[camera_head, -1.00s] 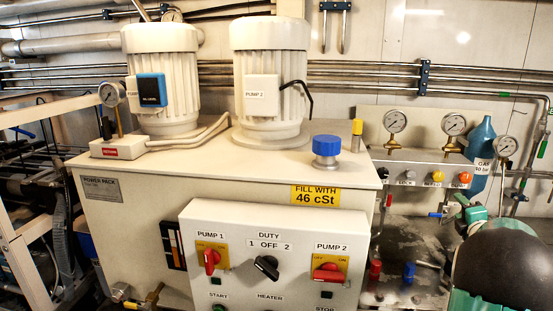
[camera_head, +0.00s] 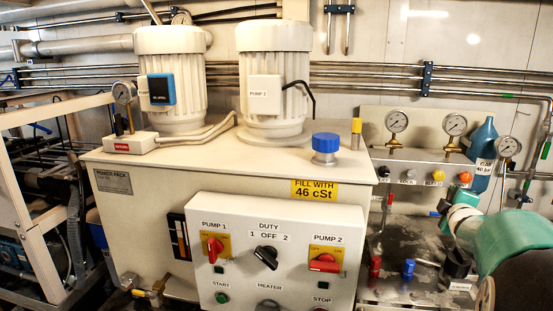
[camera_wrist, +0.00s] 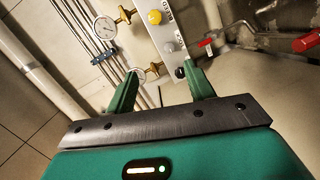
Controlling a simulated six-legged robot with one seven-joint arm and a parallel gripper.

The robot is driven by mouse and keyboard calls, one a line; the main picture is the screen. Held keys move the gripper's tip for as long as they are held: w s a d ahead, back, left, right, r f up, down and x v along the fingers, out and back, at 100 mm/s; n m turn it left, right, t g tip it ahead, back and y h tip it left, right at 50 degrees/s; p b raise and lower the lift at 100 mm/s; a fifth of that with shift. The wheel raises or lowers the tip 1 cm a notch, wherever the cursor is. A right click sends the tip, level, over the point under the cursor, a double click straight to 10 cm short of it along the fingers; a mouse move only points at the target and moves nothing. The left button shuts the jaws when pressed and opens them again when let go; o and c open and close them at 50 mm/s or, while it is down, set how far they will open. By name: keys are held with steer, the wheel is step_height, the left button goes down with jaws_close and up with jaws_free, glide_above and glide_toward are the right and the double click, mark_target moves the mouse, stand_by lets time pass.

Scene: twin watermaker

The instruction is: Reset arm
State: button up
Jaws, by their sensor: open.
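My gripper (camera_wrist: 161,80) shows in the wrist view with two green fingers spread apart and nothing between them. Beyond the fingers is a tilted view of the valve panel (camera_wrist: 163,40) with its gauges and knobs. In the head view, my green and black arm (camera_head: 510,240) is at the lower right, in front of the bench beside the power pack. The fingers cannot be made out clearly in the head view.
The power pack (camera_head: 140,215) with two white pumps (camera_head: 272,90) fills the middle. Its control box (camera_head: 240,270) juts forward. The gauge panel (camera_head: 408,158) and a blue gas bottle (camera_head: 483,150) stand at the right. A metal frame (camera_head: 30,210) is at the left.

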steer(key=s+a+m+g+y, duration=0.2)
steer(key=s+a+m, duration=0.3)
steer(key=a, duration=0.5)
steer(key=s+a+m+g+y, duration=0.1)
steer(key=s+a+m+g, duration=0.1)
steer(key=s+a, duration=0.6)
steer(key=s+a+f+m+g+y, duration=0.1)
steer(key=s+a+f, duration=0.3)
steer(key=s+a, duration=0.4)
steer(key=s+a+f+m+g+y, duration=0.2)
steer(key=s+a+f+g+y, duration=0.1)
steer(key=s+a, duration=0.6)
steer(key=shift+a+f+g, duration=0.5)
steer(key=shift+a+f, duration=0.15)
steer(key=shift+a, duration=0.3)
steer(key=shift+o, duration=0.7)
